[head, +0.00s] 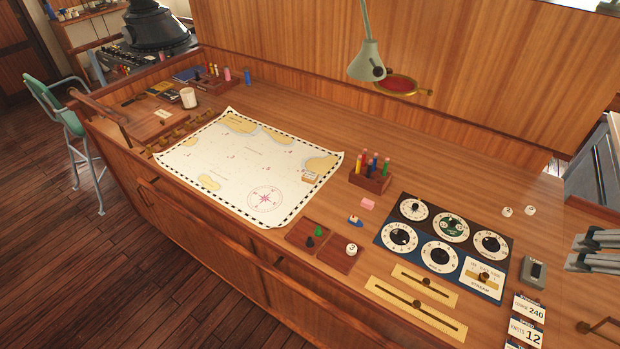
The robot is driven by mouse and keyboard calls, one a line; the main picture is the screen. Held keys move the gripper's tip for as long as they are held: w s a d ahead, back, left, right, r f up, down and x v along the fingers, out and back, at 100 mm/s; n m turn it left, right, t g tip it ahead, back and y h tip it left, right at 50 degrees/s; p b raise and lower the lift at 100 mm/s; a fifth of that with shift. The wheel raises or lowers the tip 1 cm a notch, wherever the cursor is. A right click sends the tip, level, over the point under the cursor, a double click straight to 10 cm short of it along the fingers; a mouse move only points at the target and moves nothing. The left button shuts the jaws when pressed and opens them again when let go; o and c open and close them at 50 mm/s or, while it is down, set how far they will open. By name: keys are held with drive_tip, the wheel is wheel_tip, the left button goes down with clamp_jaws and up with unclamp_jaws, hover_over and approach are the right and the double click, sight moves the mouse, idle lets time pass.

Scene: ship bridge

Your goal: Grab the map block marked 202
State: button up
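A small pale block with an orange-brown edge (309,176) lies on the right part of the white chart (225,165). Its marking is too small to read, so I cannot confirm 202. What appear to be the two grey fingers of my gripper (588,250) reach in from the right edge, pointing left, with a gap between them and nothing visible in it. They are far to the right of the block, beyond the dial panel. The rest of the gripper is out of view.
A pen holder (370,179) with upright coloured pens stands right of the chart. A pink block (368,204), small pieces and a dial panel (415,254) lie nearby. A green lamp (367,62) hangs above the desk. Number cards (527,308) line the right.

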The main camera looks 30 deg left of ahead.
drive_tip(key=w+a+r+n+g+y, duration=0.1)
drive_tip(key=w+a+r+n+g, duration=0.35)
drive_tip(key=w+a+r, duration=1.15)
drive_tip(key=w+a+n, duration=0.6)
drive_tip(key=w+a, duration=0.5)
drive_tip(key=a, duration=0.5)
drive_tip(key=w+a+f+n+g, duration=0.1)
drive_tip(key=w+a+f+n, duration=0.1)
drive_tip(key=a, duration=0.8)
drive_tip(key=w+a+f+n, duration=0.2)
drive_tip(key=a, duration=0.7)
drive_tip(key=w+a+f+n+g, duration=0.1)
drive_tip(key=w+a+f+n, duration=0.15)
drive_tip(key=a, duration=0.75)
drive_tip(key=s+a+f+n+h, duration=0.1)
drive_tip(key=a+f, duration=0.3)
drive_tip(key=a, duration=0.3)
drive_tip(key=s+a+f+n, duration=0.2)
drive_tip(key=a+f, duration=0.2)
drive_tip(key=a, duration=0.2)
drive_tip(key=shift+g, duration=0.35)
wheel_tip(320, 180, down, 37)
drive_tip(key=shift+w+a+f, duration=0.1)
drive_tip(key=shift+w+f, duration=0.05)
drive_tip(key=shift+f, duration=0.05)
